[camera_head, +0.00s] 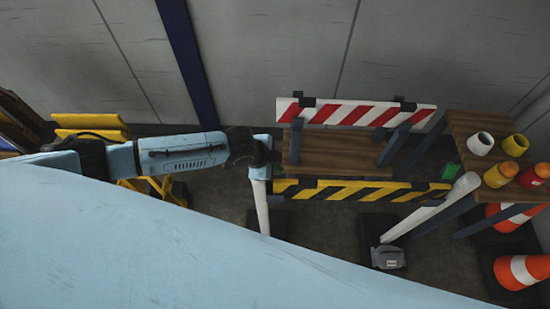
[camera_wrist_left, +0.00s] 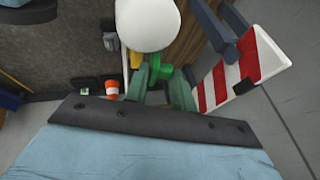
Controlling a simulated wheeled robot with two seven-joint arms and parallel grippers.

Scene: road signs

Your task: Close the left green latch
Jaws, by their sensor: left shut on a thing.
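My left gripper (camera_head: 262,143) is at the left white post (camera_head: 260,205) in the head view, covering its top end. In the left wrist view its two fingers (camera_wrist_left: 162,82) are shut on a bright green piece, the left green latch (camera_wrist_left: 155,66), beside the round white post end (camera_wrist_left: 148,22). The arm hides this latch in the head view. The right green latch (camera_head: 449,172) shows beside the right white post (camera_head: 435,206). My right gripper is not in view.
A red-and-white striped board (camera_head: 355,113) stands behind a wooden plank (camera_head: 335,153). A yellow-and-black board (camera_head: 350,190) runs between the posts. Cups stand on a wooden table (camera_head: 463,122) at right, near orange cones (camera_head: 520,272). Yellow barriers (camera_head: 90,122) stand at left.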

